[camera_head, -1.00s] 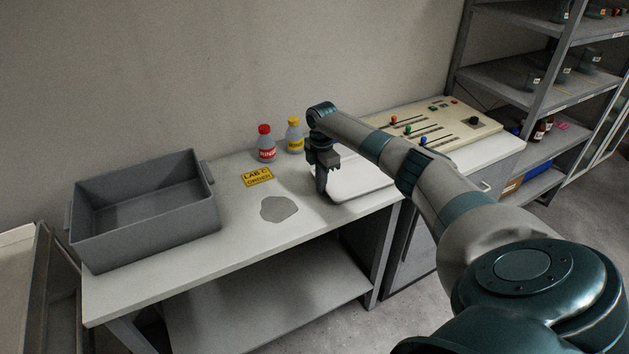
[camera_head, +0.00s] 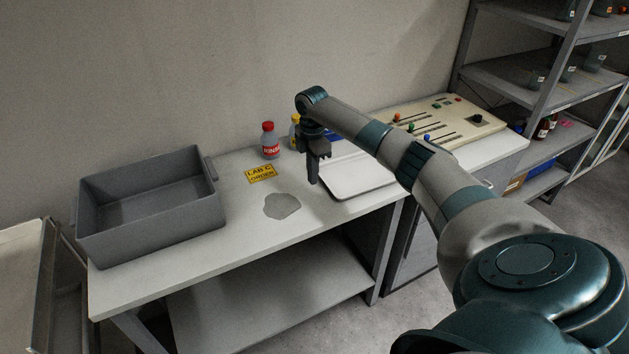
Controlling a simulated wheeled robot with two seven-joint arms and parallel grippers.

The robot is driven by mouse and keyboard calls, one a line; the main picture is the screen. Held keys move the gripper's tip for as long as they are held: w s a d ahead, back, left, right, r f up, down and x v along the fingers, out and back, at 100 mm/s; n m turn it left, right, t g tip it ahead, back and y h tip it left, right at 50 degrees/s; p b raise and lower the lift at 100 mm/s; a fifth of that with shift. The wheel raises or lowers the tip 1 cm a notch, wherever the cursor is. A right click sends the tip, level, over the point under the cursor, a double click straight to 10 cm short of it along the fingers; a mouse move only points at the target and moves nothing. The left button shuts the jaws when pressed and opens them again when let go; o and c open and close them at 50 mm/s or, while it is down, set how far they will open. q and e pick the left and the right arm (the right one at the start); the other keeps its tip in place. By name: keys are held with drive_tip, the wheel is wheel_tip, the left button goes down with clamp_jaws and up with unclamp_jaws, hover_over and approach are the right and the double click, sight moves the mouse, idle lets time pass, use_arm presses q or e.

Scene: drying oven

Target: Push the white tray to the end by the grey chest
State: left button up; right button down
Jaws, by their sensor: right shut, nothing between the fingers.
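The white tray (camera_head: 352,181) lies flat on the bench, right of the middle, partly behind my right arm. My right gripper (camera_head: 314,181) points down at the tray's left edge, shut and empty; I cannot tell whether it touches the tray. A large grey open box (camera_head: 155,228) stands at the bench's left end. A grey cabinet (camera_head: 408,245) stands under the right-hand worktop. I cannot tell which of these is the grey chest. My left gripper is not in view.
A red-capped bottle (camera_head: 269,142) and a yellow-labelled bottle (camera_head: 294,130) stand near the wall. A yellow sign (camera_head: 260,173) and a grey patch (camera_head: 281,206) lie between box and tray. A control panel (camera_head: 445,122) sits at the right. Shelves (camera_head: 535,75) stand beyond it.

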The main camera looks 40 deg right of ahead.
drive_tip(key=shift+r+b, duration=0.6)
drive_tip(key=shift+r, duration=2.05)
